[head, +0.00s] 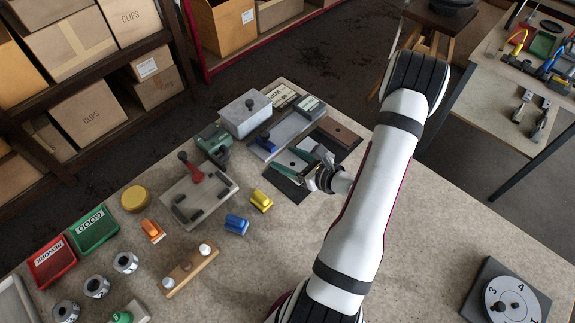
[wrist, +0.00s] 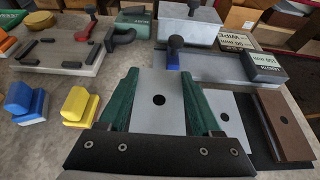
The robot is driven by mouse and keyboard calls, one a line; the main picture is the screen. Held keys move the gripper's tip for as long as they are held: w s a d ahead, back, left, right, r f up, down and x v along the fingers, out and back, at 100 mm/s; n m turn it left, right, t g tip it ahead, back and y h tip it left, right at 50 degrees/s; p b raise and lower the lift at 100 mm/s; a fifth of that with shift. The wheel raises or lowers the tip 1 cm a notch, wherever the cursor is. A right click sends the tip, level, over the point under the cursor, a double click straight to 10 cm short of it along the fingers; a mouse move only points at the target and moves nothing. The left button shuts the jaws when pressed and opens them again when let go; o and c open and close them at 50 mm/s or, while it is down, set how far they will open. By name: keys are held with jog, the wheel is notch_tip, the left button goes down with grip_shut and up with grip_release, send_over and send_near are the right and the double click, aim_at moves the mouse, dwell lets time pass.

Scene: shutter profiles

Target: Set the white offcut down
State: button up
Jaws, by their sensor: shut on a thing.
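My gripper (wrist: 158,78), with green fingers, is shut on a pale white-grey plate with a dark hole, the white offcut (wrist: 158,115). One finger is at each side edge of it. In the head view my gripper (head: 298,169) is over the dark mat (head: 287,188), with the offcut (head: 288,159) between its fingers. I cannot tell whether the offcut touches what is under it. A second pale plate with a hole (wrist: 225,112) lies on the mat just right of the right finger.
A brown block (wrist: 285,125) lies right of the second plate. A grey fixture with a blue clamp (wrist: 173,60) and a dark length block (wrist: 263,65) stands beyond the offcut. Yellow (wrist: 80,106) and blue (wrist: 25,103) blocks are at left. Bare bench (head: 420,230) is at right.

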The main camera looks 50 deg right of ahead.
jog(key=f, duration=0.2)
jog(key=w+f, duration=0.1)
jog(key=f, duration=0.1)
jog(key=shift+a+f, duration=0.15)
jog(key=shift+f, duration=0.2)
jog(key=o, duration=1.4)
jog(key=shift+f, duration=0.1)
jog(key=shift+c, duration=0.2)
